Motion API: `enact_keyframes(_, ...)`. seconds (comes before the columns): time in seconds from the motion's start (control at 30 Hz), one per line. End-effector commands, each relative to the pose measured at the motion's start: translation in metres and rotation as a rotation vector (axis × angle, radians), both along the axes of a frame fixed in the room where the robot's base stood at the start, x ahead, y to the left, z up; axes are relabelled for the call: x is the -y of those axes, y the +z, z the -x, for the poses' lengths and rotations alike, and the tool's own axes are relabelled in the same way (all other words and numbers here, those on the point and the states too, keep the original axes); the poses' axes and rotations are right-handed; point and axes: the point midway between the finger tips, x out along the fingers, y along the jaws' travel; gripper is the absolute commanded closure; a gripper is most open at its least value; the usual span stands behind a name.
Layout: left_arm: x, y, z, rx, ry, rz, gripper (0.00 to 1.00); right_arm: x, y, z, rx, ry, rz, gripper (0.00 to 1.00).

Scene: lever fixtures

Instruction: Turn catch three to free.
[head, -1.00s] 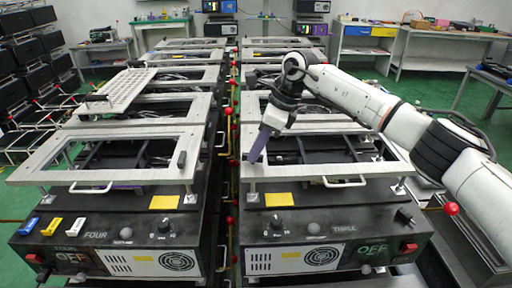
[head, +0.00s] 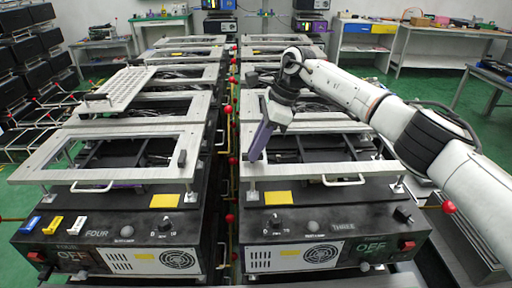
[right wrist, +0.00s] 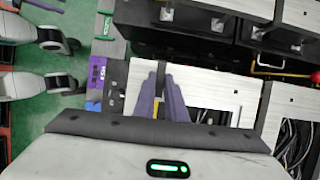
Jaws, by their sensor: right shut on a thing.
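Fixture three (head: 342,228) is the black box marked THREE at the front right, with a pale metal frame (head: 320,170) on top. My right gripper (head: 255,153) has purple fingers and is at the front left corner of that frame. It is shut on the small dark catch, which the fingers mostly hide in the head view. In the right wrist view, a thin dark part of the catch (right wrist: 161,76) shows between the fingers. The exact angle of the catch cannot be told. My left gripper is not in view.
Fixture four (head: 100,234) stands to the left, with its own dark catch (head: 182,158) on the frame corner. A narrow gap with red knobs (head: 230,218) runs between the two rows. A white handle (head: 344,182) sits on the front of frame three. More framed fixtures stand behind.

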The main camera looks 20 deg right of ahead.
Motion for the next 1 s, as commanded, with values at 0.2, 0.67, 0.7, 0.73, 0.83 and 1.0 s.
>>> enact_keyframes(0.2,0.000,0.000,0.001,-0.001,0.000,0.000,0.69,0.000,0.000,0.000,0.001,0.001,0.001,0.70)
enact_keyframes(0.67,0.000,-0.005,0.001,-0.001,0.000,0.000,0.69,0.010,0.024,0.002,0.005,-0.001,0.000,0.70)
enact_keyframes(0.7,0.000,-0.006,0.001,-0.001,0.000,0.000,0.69,0.013,0.031,0.003,0.004,-0.002,0.000,0.70)
enact_keyframes(0.73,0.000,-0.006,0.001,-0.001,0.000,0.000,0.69,0.016,0.038,0.003,0.005,-0.002,0.000,0.70)
enact_keyframes(0.83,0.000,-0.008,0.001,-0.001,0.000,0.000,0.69,0.023,0.057,0.005,0.005,-0.002,0.000,0.70)
enact_keyframes(1.0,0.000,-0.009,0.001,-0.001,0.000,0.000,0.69,0.033,0.082,0.008,0.002,-0.001,0.002,0.70)
